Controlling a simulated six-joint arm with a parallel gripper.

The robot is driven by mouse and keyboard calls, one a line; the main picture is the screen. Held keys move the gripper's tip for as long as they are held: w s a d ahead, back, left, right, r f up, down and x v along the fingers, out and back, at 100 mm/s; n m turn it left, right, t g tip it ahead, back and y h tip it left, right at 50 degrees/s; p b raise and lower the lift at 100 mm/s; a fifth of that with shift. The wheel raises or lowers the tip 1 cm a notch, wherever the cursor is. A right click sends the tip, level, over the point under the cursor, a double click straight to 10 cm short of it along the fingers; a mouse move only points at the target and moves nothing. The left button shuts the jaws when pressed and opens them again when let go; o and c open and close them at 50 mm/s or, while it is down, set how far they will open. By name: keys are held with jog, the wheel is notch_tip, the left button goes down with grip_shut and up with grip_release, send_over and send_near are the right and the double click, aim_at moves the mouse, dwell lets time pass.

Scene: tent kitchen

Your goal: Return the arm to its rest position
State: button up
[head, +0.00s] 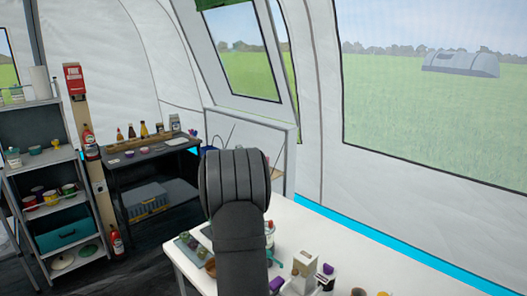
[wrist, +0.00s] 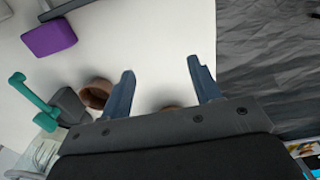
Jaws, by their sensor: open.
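My gripper (wrist: 160,85) shows in the wrist view with its two blue-grey fingers spread apart. Nothing is between the fingertips, and the white table top (wrist: 150,35) lies beyond them. In the head view my arm rises in front of the white table (head: 310,222) and hides part of it. The gripper itself cannot be made out in the head view.
In the wrist view a purple block (wrist: 48,38), a teal-handled item (wrist: 35,100) and a brown round item (wrist: 97,93) are near the left finger. Dark floor (wrist: 265,60) lies right of the table edge. Shelves (head: 55,180) and a dark side table (head: 155,165) stand left.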

notch_tip(320, 180, down, 3)
jog(key=shift+r, duration=0.85)
